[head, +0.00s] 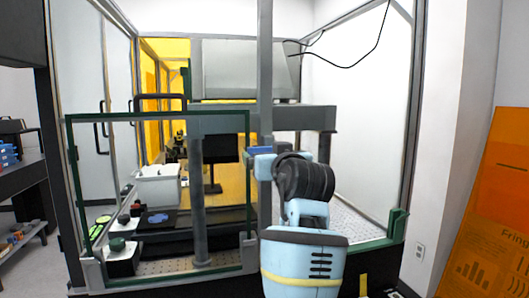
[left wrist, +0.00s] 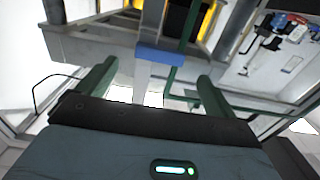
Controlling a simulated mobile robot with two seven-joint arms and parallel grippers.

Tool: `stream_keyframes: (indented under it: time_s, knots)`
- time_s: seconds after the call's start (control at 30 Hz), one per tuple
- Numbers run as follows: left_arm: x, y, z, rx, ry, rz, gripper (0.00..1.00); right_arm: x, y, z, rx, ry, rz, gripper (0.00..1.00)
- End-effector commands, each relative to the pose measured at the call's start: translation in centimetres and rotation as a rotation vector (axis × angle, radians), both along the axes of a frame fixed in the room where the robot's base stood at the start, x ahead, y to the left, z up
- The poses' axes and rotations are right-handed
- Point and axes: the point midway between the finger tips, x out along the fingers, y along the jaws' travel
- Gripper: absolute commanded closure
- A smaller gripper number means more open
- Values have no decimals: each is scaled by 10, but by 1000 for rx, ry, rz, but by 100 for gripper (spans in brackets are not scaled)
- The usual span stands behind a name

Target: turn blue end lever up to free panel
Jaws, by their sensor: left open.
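The blue end lever (head: 259,150) sits on the grey upright post at the right end of the green-framed panel (head: 125,117). The panel stands upright across the front left of the enclosure. In the left wrist view the lever (left wrist: 161,59) lies crosswise just beyond my left gripper (left wrist: 158,76). The gripper's two green fingers are apart, one on each side of the lever, with nothing held; contact with the lever cannot be told. In the head view my light-blue arm reaches up to the lever and its wrist hides the fingers. My right gripper is in neither view.
A grey post (head: 265,80) rises behind the lever. Inside the enclosure are a white bin (head: 158,188), a dark monitor (head: 212,150) and a grey beam (head: 305,118). A black-handled door (head: 85,90) is at left. An orange panel (head: 495,215) leans at right.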

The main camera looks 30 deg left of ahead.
Motion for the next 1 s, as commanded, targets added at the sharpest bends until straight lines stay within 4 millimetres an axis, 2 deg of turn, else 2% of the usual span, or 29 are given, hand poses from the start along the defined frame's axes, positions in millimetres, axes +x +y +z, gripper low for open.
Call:
stream_keyframes:
  time_s: [0.1, 0.33, 0.73, 1.0]
  knots:
    - [12, 15, 3, 2, -1, 2, 7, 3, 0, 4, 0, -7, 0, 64]
    - [29, 35, 2, 1, -2, 1, 7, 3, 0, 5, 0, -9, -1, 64]
    - [34, 40, 1, -1, -2, -1, 7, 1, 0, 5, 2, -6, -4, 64]
    - [34, 40, 1, 0, -1, -1, 43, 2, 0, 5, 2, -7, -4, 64]
